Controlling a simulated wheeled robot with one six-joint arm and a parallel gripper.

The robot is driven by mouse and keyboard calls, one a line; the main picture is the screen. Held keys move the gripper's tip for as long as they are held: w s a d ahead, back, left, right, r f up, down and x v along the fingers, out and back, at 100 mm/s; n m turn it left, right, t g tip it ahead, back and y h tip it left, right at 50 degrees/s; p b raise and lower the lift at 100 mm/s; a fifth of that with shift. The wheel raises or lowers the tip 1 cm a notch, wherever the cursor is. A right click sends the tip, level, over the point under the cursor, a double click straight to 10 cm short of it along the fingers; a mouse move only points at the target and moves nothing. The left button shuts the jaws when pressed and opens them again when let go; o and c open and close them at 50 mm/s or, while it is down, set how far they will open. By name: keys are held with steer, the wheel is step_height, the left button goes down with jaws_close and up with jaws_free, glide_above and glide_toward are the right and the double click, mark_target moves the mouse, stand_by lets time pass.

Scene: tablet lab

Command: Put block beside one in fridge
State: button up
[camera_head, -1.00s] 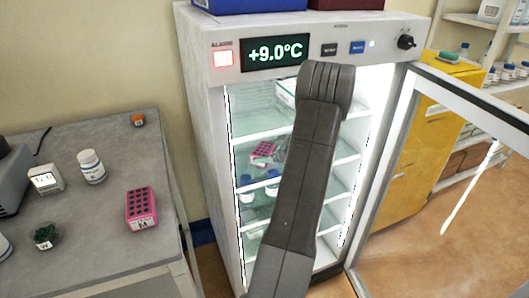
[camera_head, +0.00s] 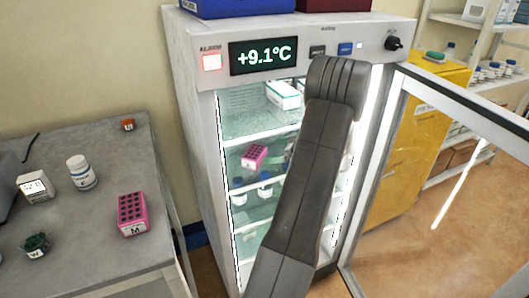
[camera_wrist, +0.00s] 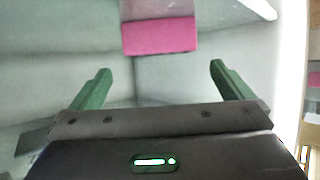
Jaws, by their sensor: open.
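A pink block (camera_head: 254,156) with dark holes sits on a glass shelf inside the open fridge (camera_head: 183,70), left of my arm. A second pink block (camera_head: 132,213), marked M, stands on the grey bench at the left. In the wrist view my gripper (camera_wrist: 159,69) is open, its two green fingers apart with nothing between them. A pink block (camera_wrist: 160,36) lies just beyond the fingertips, roughly centred between them. In the head view my arm hides most of the gripper and part of the shelves.
White-and-blue bottles (camera_head: 264,184) stand on the shelf below the block. A white box (camera_head: 284,95) is on the upper shelf. The fridge door (camera_head: 385,150) stands open at the right. The bench (camera_head: 95,262) also holds a white bottle (camera_head: 81,173) and small containers.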

steer(key=shift+v, duration=2.1)
